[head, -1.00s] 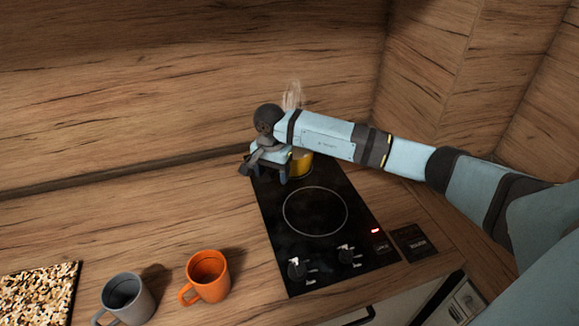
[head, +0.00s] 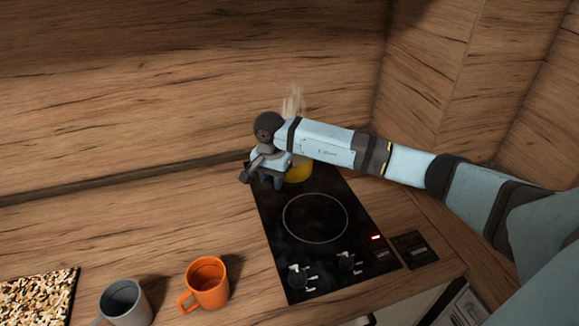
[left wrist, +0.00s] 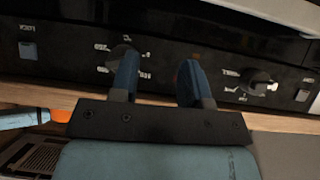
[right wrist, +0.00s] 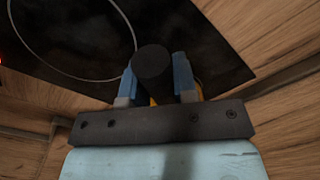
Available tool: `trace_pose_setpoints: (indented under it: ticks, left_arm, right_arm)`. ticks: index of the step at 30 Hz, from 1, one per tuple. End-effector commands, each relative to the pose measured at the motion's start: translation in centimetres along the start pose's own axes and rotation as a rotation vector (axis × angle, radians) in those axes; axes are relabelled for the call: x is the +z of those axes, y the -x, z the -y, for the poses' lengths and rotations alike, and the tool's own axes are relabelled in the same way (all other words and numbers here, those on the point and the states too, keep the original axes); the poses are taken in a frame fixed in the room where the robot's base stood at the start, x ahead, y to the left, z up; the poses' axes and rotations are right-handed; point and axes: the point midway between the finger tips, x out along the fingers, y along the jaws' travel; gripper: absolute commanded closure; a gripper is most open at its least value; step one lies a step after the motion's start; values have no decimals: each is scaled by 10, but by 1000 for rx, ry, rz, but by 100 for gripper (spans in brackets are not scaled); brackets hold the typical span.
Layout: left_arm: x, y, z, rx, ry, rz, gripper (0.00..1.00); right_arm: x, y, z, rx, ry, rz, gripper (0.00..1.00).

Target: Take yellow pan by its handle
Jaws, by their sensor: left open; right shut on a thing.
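The yellow pan (head: 299,173) stands at the back of the black cooktop, mostly hidden behind my right gripper and forearm. Pale steam rises above it. My right gripper (head: 271,183) is at the pan's left side. In the right wrist view, my right gripper (right wrist: 158,80) is shut on the dark pan handle (right wrist: 153,66), with a blue finger on each side of it. Only slivers of yellow pan (right wrist: 198,88) show behind the fingers there. My left gripper (left wrist: 158,75) is open and empty in front of a black panel with knobs; it is not in the head view.
The black cooktop (head: 330,245) has a bare front ring and two knobs near its front edge. An orange mug (head: 207,284) and a grey mug (head: 125,303) stand at the front left. A speckled board (head: 38,296) lies further left. The wooden wall is close behind.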

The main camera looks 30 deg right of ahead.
Motion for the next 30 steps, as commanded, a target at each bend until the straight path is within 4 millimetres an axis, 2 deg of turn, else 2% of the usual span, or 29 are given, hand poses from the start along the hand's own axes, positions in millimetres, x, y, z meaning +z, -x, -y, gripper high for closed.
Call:
trace_pose_setpoints:
  ticks: [15, 30]
  left_arm:
    - [1, 0, 0, 0, 0, 4, 57]
    - [-8, 5, -1, 1, 0, 2, 57]
  right_arm:
    - [0, 4, 1, -3, 0, -2, 100]
    - [-1, 25, 1, -4, 0, -2, 100]
